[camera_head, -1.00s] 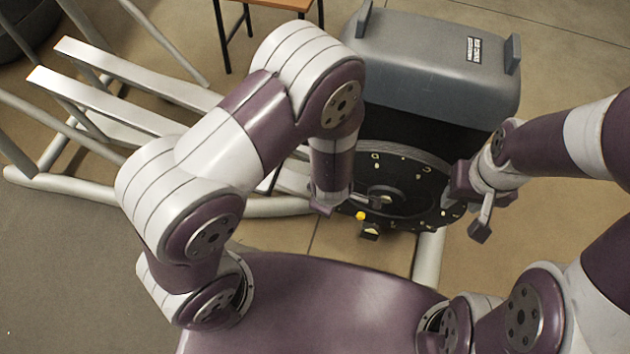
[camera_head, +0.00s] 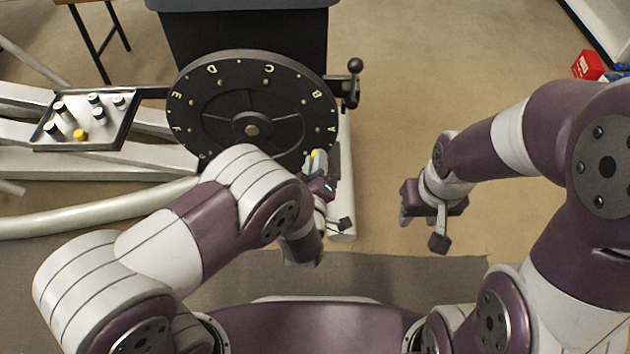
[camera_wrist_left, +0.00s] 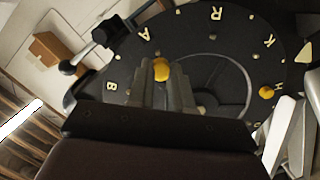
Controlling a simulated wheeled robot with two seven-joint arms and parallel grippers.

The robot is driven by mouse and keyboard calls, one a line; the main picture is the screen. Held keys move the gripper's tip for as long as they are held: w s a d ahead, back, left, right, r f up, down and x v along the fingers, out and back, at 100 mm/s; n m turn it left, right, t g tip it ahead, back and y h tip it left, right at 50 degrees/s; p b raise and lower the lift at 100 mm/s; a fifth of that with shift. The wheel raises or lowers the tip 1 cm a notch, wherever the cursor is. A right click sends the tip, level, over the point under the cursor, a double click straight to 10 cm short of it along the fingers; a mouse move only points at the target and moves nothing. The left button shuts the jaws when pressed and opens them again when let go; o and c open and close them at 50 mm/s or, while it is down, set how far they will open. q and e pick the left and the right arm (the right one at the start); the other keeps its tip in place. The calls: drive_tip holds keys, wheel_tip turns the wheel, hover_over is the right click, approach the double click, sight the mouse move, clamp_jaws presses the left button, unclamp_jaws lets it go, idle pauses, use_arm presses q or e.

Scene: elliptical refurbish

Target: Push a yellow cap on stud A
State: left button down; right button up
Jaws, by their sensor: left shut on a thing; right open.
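A black disc (camera_head: 215,118) with pale letters and small gold studs stands in front of my body. Letter A (camera_head: 331,128) is at its right edge. My left gripper (camera_head: 317,164) is at that edge, just below the A, shut on a yellow cap (camera_head: 315,153). In the left wrist view the held yellow cap (camera_wrist_left: 161,69) sits at the fingertips (camera_wrist_left: 163,84), over the disc near letter A (camera_wrist_left: 144,34). Whether it touches a stud I cannot tell. A second yellow cap (camera_wrist_left: 266,92) shows on the disc near K. My right gripper (camera_head: 422,226) is open and empty, right of the disc.
A black lever with a ball knob (camera_head: 354,67) juts out at the disc's right. A dark bin (camera_head: 245,35) stands behind.

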sight(317, 131)
use_arm(q)
drive_tip(key=shift+w+b, duration=1.15)
drive_tip(key=shift+w, duration=1.75)
drive_tip(key=shift+w, duration=0.55)
drive_tip(key=c, duration=0.9)
unclamp_jaws()
drive_tip(key=shift+c, duration=0.2)
